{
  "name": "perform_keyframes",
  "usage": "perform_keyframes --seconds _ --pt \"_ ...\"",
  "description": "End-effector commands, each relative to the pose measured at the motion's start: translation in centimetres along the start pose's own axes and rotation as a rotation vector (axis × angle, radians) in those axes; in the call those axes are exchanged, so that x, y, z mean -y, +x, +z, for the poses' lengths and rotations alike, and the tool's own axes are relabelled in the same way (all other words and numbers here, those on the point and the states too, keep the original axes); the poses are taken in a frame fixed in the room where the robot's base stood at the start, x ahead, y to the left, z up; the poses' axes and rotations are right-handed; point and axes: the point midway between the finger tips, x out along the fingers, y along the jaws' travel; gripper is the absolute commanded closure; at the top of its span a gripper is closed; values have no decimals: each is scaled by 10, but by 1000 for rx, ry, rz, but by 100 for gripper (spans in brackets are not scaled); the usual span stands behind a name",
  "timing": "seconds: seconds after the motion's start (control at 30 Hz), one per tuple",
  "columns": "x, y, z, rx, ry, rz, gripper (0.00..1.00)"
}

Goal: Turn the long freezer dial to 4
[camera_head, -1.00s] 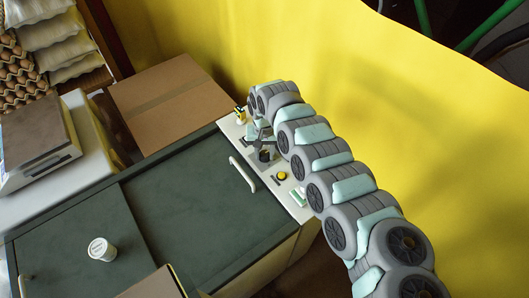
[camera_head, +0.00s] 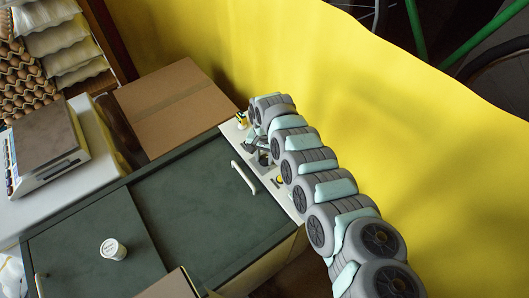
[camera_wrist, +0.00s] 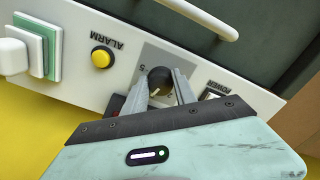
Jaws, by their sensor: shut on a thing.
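The long freezer (camera_head: 205,230) has a dark green lid and a pale control strip along its wall side. In the wrist view its black round dial (camera_wrist: 159,77) sits on a grey square plate, with a 5 readable left of it. My gripper (camera_wrist: 163,88) is shut on the dial, one finger on each side. A pale mark shows low on the knob, but I cannot tell which number it points to; the other numbers are hidden or too small. In the head view my gripper (camera_head: 261,153) is at the strip, largely covering the dial.
A yellow ALARM button (camera_wrist: 101,58) and a POWER switch (camera_wrist: 213,93) flank the dial. A green-and-white fitting (camera_wrist: 36,48) is further left. A white lid handle (camera_head: 244,177) lies close by. A cardboard box (camera_head: 180,105) and the yellow wall (camera_head: 400,120) stand behind. A white tub (camera_head: 113,249) sits on the lid.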

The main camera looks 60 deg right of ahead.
Motion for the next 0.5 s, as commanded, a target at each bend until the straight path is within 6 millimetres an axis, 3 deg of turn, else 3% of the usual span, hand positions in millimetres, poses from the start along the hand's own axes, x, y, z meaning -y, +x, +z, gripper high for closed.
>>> perform_keyframes --seconds 0.5 --pt "2 -1 -1 -5 253 1 100"
